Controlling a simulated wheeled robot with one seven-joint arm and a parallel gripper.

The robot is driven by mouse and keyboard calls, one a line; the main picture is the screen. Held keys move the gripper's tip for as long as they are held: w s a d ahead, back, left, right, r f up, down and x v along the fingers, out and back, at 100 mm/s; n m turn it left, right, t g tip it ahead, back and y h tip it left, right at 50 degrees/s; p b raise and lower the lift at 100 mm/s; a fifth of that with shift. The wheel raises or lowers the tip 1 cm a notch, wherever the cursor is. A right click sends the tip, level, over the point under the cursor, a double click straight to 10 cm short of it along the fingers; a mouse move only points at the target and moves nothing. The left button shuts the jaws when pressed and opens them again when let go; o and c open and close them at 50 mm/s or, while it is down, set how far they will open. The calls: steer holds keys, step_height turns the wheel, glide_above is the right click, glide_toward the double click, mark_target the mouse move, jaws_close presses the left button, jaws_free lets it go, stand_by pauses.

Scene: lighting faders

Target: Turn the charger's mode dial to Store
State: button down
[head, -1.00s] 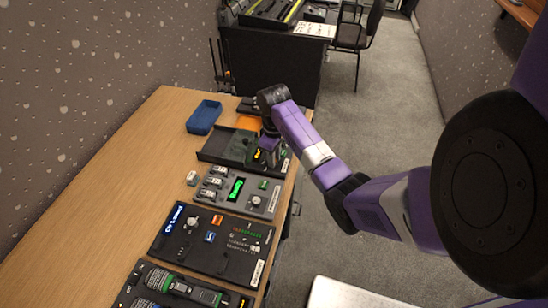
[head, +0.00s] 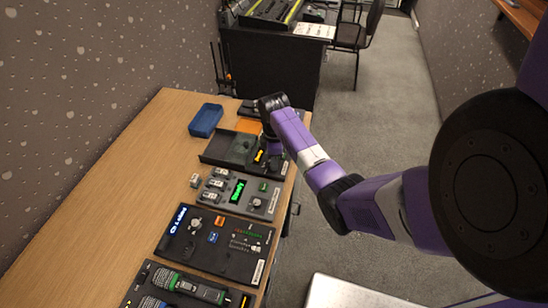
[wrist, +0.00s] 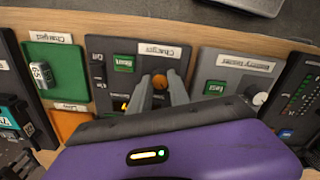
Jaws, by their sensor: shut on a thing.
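The charger (wrist: 104,48) is a dark panel with a label reading Charger, a green Reset button (wrist: 124,63) and a small display with a yellow mark (wrist: 120,104). Its mode dial (wrist: 160,82) is an orange-topped knob in the wrist view. My gripper (wrist: 164,84) is shut on the dial, one finger on each side. The dial's pointer and most of its position marks are hidden or too small to read; I cannot tell its setting. In the head view my gripper (head: 272,149) is over the charger (head: 259,157), covering most of it.
Right of the charger in the wrist view is the battery tester (wrist: 237,62) with its own knob (wrist: 258,97). On the left are a green Charged tray (wrist: 65,68) holding a battery (wrist: 42,75) and an orange tray (wrist: 72,123). A blue bin (head: 205,120) stands on the table.

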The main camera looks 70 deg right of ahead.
steer(key=n+p, duration=0.2)
steer(key=n, duration=0.3)
steer(key=shift+w, duration=0.1)
stand_by(0.4)
steer(key=c, duration=1.2)
jaws_free()
steer(key=shift+c, duration=0.2)
steer(key=shift+r+b, duration=0.3)
steer(key=shift+r, duration=3.65)
